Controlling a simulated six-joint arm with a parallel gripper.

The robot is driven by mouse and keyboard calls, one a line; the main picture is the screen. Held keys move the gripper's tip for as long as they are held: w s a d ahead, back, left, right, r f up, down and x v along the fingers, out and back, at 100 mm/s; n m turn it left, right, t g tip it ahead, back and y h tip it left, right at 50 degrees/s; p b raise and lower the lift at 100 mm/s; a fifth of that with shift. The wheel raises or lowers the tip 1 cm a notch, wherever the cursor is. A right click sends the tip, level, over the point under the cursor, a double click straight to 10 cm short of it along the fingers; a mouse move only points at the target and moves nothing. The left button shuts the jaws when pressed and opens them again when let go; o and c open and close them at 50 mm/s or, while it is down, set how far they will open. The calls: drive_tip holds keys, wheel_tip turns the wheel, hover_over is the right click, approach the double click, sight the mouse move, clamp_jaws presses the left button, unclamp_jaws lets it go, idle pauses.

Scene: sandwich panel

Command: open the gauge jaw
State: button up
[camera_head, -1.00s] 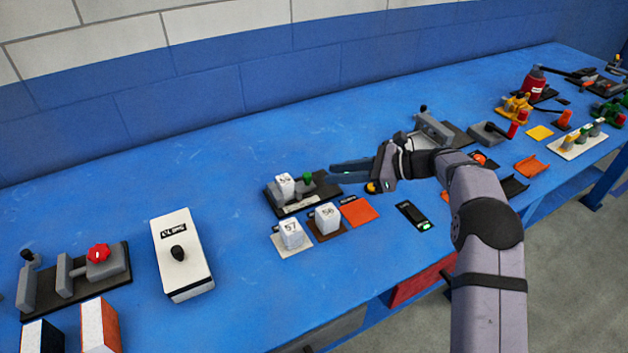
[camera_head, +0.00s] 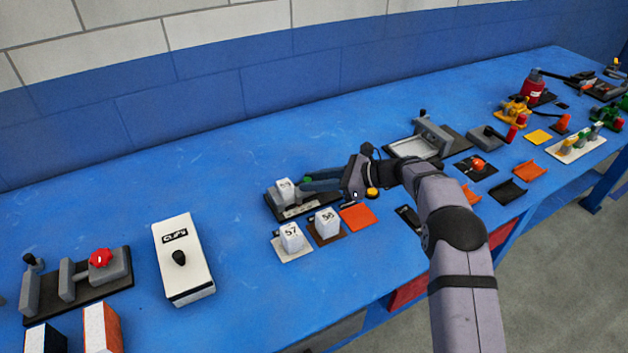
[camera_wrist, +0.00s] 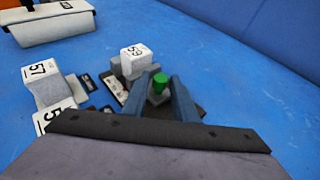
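The gauge (camera_head: 282,209) has a dark base with a pale scale strip along its front. A white block marked 59 (camera_wrist: 136,59) sits in it, beside a grey jaw (camera_wrist: 160,100) with a green knob (camera_wrist: 161,81). My gripper (camera_head: 308,181) is at the right end of the gauge. In the wrist view its two blue fingers are apart, one on each side of the green knob. I cannot tell whether either finger touches the knob. In the head view the fingers partly hide the knob and jaw.
In front of the gauge, white blocks 57 (camera_head: 291,237) and 58 (camera_head: 325,221) stand on a pale and a brown pad. An orange pad (camera_head: 357,217) lies bare at their right. A white box (camera_head: 183,262) stands left. Other fixtures are at the right; the blue table behind is clear.

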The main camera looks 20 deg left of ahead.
drive_tip(key=shift+c, duration=0.4)
clamp_jaws()
drive_tip(key=shift+w, duration=0.1)
drive_tip(key=shift+w+d, duration=1.4)
drive_tip(key=shift+d, duration=0.05)
drive_tip(key=shift+o, duration=0.4)
unclamp_jaws()
drive_tip(key=shift+d, duration=0.1)
